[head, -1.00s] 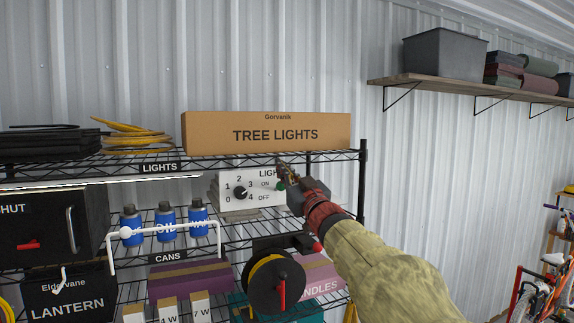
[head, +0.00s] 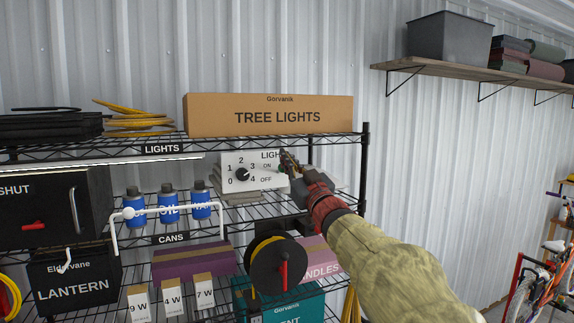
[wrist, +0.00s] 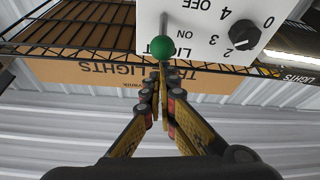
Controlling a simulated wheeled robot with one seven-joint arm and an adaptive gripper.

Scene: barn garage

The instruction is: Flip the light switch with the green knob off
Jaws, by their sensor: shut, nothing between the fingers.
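A white switch panel (head: 232,163) labelled LIGHTS, with ON and OFF marks, stands on the shelf below the tree lights box. The wrist view shows the panel (wrist: 205,22) upside down. Its lever ends in a green knob (wrist: 161,47), which sits beside the ON mark. My gripper (head: 287,157) is at the panel's right side in the head view and hides part of it. In the wrist view my gripper (wrist: 163,72) is shut and empty, its tips just below the green knob in the picture. I cannot tell whether they touch it.
A black dial (wrist: 245,34) numbered 0 to 4 is on the same panel. The wire shelf (head: 100,150) edge and the tree lights box (head: 268,115) lie close above the gripper. Blue cans (head: 168,203) and a reel (head: 277,264) are nearby.

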